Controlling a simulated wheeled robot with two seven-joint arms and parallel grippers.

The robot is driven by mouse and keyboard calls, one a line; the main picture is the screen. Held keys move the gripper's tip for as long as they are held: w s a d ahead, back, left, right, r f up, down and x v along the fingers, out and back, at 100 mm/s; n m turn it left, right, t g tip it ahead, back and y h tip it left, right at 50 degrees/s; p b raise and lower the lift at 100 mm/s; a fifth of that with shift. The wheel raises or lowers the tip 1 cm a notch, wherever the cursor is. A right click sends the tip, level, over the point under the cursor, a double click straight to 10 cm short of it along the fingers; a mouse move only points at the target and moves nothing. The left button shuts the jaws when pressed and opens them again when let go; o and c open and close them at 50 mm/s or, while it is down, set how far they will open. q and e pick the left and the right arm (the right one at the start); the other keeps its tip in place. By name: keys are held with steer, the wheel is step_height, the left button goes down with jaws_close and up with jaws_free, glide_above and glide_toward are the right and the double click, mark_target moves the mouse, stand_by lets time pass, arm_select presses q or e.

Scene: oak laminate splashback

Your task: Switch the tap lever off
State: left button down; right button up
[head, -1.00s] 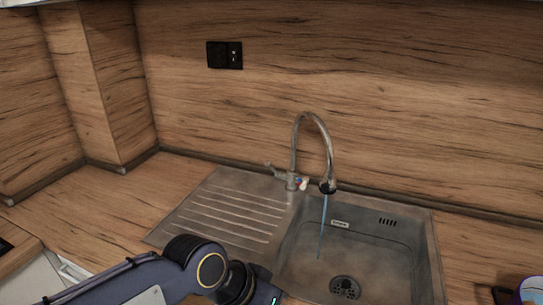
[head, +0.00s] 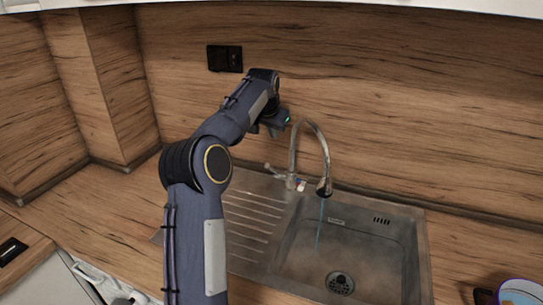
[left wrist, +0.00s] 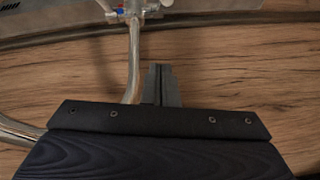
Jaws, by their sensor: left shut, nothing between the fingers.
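The chrome tap (head: 323,150) stands behind the sink, with a tall curved spout. A thin blue stream of water (head: 319,222) runs from the spout into the basin. The tap lever (head: 272,169) sticks out to the left of the tap base, near a red and blue mark. My left gripper (head: 266,128) is above the lever, in front of the splashback, and apart from the tap. In the left wrist view the left gripper (left wrist: 161,84) is shut and empty beside the spout pipe (left wrist: 133,60), and the tap base is at the top edge. My right gripper is not in view.
The steel sink (head: 424,250) has a ribbed drainboard on the left, partly hidden by my left arm. A black socket (head: 224,58) is on the oak splashback (head: 400,90). A round bluish object (head: 522,291) is at the lower right corner.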

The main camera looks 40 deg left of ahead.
arm_select(q)
steer(key=shift+a, duration=0.1)
steer(key=p, duration=0.2)
glide_above(275, 171)
step_height(275, 171, down, 8)
steer(key=shift+s+a+f, duration=0.1)
steer(key=shift+s+f, duration=0.15)
steer(key=shift+f, duration=0.35)
steer(key=shift+s+a+f, duration=0.1)
steer(key=shift+s+f, duration=0.1)
steer(key=shift+f, duration=0.4)
steer(key=shift+s+d+f, duration=0.15)
steer(key=shift+s+f, duration=0.05)
steer(key=shift+s, duration=0.15)
steer(key=shift+s+f, duration=0.15)
steer(key=shift+f, duration=0.2)
steer(key=s+f+t+b, duration=0.1)
steer(key=b, duration=0.6)
steer(key=s+d+f+t+y+b, duration=0.1)
steer(key=t+b, duration=0.1)
steer(key=b, duration=0.5)
steer(key=s+f+t+y+b, duration=0.1)
steer(key=s+f+t+b, duration=0.1)
steer(key=b, duration=0.5)
steer(key=shift+s+d, duration=0.1)
steer(key=shift+d, duration=0.1)
